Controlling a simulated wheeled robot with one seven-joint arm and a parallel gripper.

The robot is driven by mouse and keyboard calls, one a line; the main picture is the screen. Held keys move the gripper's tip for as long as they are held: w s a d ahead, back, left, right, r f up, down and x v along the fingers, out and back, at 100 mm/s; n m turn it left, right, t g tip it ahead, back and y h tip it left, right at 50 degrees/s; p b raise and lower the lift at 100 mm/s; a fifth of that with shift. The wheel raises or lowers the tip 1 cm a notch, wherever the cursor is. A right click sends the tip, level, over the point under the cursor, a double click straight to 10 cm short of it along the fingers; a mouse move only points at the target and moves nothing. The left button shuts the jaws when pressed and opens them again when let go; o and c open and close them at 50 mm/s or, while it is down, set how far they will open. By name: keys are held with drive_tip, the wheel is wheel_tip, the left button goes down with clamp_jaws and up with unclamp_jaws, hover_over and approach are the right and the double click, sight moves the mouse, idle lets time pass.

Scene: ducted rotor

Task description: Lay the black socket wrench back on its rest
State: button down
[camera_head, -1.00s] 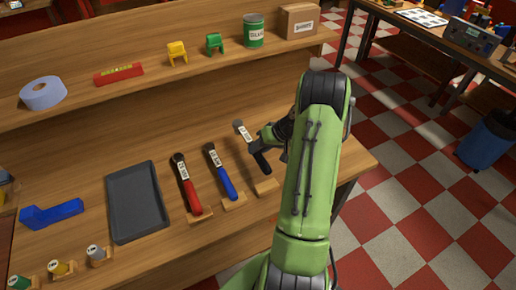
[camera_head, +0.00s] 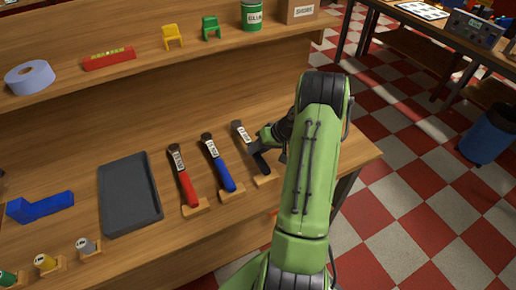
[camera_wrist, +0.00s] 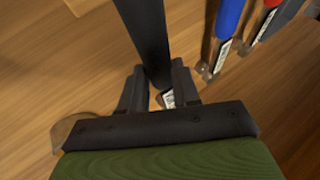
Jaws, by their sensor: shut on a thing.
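The black socket wrench (camera_head: 260,162) is at the right end of the row of wrenches in the head view, its labelled head pointing up and left. My gripper (camera_head: 265,143) is shut on it from the right. In the wrist view the wrench's black handle (camera_wrist: 146,35) runs up between the fingers of my gripper (camera_wrist: 158,88), and part of its white label shows below. A wooden rest (camera_head: 265,180) is by the handle's lower end; my view does not settle whether the handle touches it.
The blue wrench (camera_head: 219,165) and red wrench (camera_head: 183,178) lie on rests to the left. A dark tray (camera_head: 130,195) lies further left. A raised shelf (camera_head: 140,75) behind holds tape, a can and a box. The bench's right edge is close to my arm.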

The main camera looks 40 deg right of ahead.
drive_tip(key=shift+f+b, duration=0.35)
drive_tip(key=shift+f, duration=0.05)
drive_tip(key=c, duration=0.7)
unclamp_jaws()
drive_tip(key=shift+c, duration=0.2)
drive_tip(key=shift+r, duration=0.1)
drive_tip(key=p+v, duration=0.2)
drive_tip(key=v, duration=1.3)
drive_tip(key=shift+s+d+r, duration=0.15)
drive_tip(key=shift+s+r, duration=0.05)
drive_tip(key=shift+r, duration=0.05)
